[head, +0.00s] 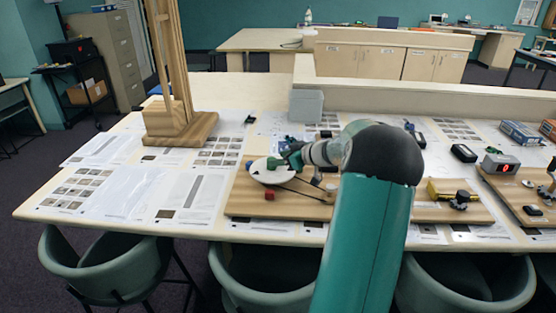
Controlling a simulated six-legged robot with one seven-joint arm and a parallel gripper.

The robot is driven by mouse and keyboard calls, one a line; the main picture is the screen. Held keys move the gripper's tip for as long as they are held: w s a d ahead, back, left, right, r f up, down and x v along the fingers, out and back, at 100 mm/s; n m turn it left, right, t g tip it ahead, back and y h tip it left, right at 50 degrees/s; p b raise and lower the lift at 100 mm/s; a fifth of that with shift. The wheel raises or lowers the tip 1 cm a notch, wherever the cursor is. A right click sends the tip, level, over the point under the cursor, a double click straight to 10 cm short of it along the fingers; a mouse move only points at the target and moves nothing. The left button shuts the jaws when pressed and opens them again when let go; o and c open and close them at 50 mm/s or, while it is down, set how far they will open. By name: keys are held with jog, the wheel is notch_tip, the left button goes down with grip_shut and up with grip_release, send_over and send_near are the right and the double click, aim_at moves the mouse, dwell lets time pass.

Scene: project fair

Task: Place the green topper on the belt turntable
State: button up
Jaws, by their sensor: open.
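The belt turntable is a white round disc (262,176) on a wooden board (240,204), with a dark belt running from it to the right. The small green topper (273,162) shows at the disc's upper right part and appears to rest on it. My gripper (287,157) is open, just right of the topper and over the disc's right edge. The fingers are small and dark here, so I cannot tell whether they touch the topper. My arm hides part of the board's right side.
A small red block (269,196) sits on the board in front of the disc. A tall wooden stand (180,128) is at the left, with printed sheets (120,190) around it. A grey box (306,106) stands behind. More project boards (455,210) lie to the right; chairs line the front edge.

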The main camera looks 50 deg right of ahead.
jog(key=v, duration=1)
jog(key=w+a+r+t+h, duration=0.2)
jog(key=w+a+r+h, duration=0.4)
jog(key=w+a+r, duration=0.5)
jog(key=s+a+r+m+g+h, duration=0.1)
jog(key=s+a+r+m+h, duration=0.1)
jog(key=a+r, duration=0.35)
jog(key=s+a+f+g+y, duration=0.2)
jog(key=s+a+f, duration=0.2)
jog(key=s+a, duration=0.3)
jog(key=s+a+f+g+y, duration=0.2)
jog(key=s+a, duration=0.5)
jog(key=a, duration=0.7)
jog(key=s+a+f+g+y, duration=0.2)
jog(key=s+a+f+g, duration=0.2)
jog(key=s+a+f, duration=0.2)
jog(key=s+a, duration=0.2)
jog(key=a, duration=0.2)
jog(key=shift+a+f, duration=0.25)
jog(key=shift+f, duration=0.1)
jog(key=shift+c, duration=0.4)
jog(key=shift+c, duration=1.2)
